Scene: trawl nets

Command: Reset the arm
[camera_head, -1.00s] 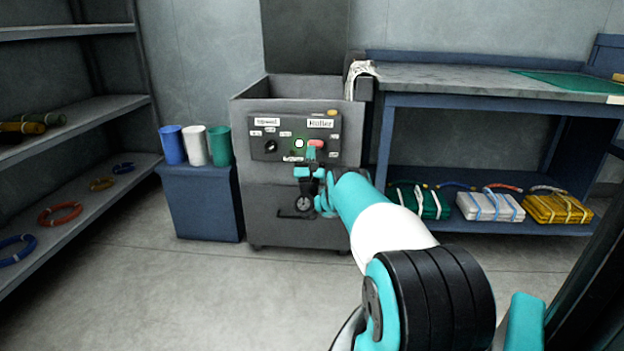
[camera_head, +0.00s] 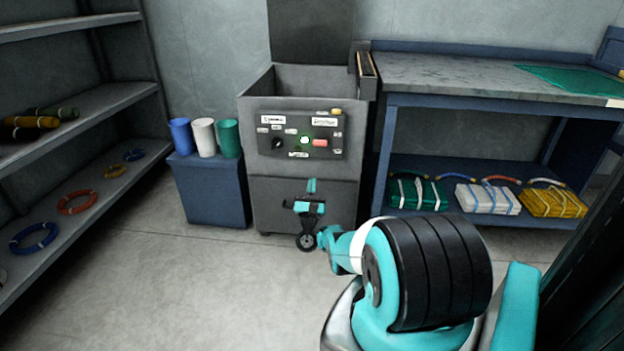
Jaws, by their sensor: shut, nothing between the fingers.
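My arm reaches in from the lower right, with its black ribbed joint nearest the camera. My gripper (camera_head: 311,188) is shut and empty in front of the lower front of a grey machine (camera_head: 340,192). It looks clear of the machine, below its control panel (camera_head: 273,155). The panel carries a black knob, a lit round white-green light, a red button (camera_head: 320,142) and small labels, and it shows fully.
A blue workbench (camera_head: 470,90) with a green mat stands at the right, with several tied bundles on its lower shelf. A blue cabinet (camera_head: 212,195) bears three cups. Shelving (camera_head: 110,180) with coils is at the left. The floor between is free.

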